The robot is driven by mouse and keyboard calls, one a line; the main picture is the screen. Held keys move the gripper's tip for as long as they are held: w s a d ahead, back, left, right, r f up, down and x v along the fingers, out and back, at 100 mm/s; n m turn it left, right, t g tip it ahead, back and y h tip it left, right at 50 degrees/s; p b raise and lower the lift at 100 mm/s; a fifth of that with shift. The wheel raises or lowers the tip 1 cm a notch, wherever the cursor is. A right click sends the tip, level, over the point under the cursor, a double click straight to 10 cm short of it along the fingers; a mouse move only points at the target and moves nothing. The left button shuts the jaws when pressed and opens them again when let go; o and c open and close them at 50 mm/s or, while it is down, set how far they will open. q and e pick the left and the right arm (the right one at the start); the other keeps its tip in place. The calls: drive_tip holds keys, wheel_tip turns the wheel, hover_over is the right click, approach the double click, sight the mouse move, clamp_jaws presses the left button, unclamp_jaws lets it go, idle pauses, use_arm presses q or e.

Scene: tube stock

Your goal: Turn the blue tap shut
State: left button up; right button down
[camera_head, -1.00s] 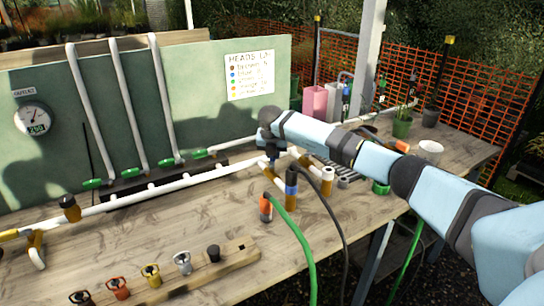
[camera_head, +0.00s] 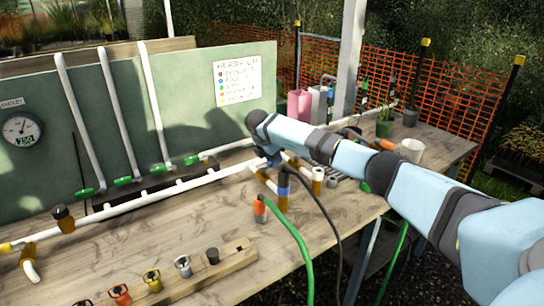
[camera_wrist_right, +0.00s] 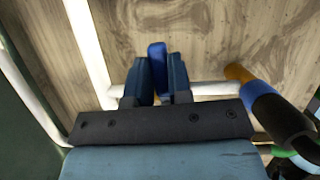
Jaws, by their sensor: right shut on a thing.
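The blue tap's handle (camera_wrist_right: 157,62) shows in the right wrist view as a flat blue lever between the two dark blue fingers of my right gripper (camera_wrist_right: 155,78). The gripper is shut on it, above the white pipe (camera_wrist_right: 210,89). In the head view my right gripper (camera_head: 272,158) points down at the white pipe on the bench, near its right part. The tap itself is hidden there by my wrist and fingers. My left gripper is not in view.
Beside the tap stands a blue-banded brown outlet (camera_head: 283,190) with a black hose. An orange-topped fitting (camera_head: 260,208) with a green hose is near. Several coloured fittings sit on a wooden rack (camera_head: 225,264) at the front. A green panel (camera_head: 100,130) stands behind.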

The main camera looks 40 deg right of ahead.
drive_tip(key=shift+s+m, duration=0.15)
drive_tip(key=shift+m, duration=0.35)
drive_tip(key=c, duration=1)
unclamp_jaws()
drive_tip(key=shift+c, duration=0.2)
drive_tip(key=v, duration=1.4)
drive_tip(key=shift+d+f, duration=0.1)
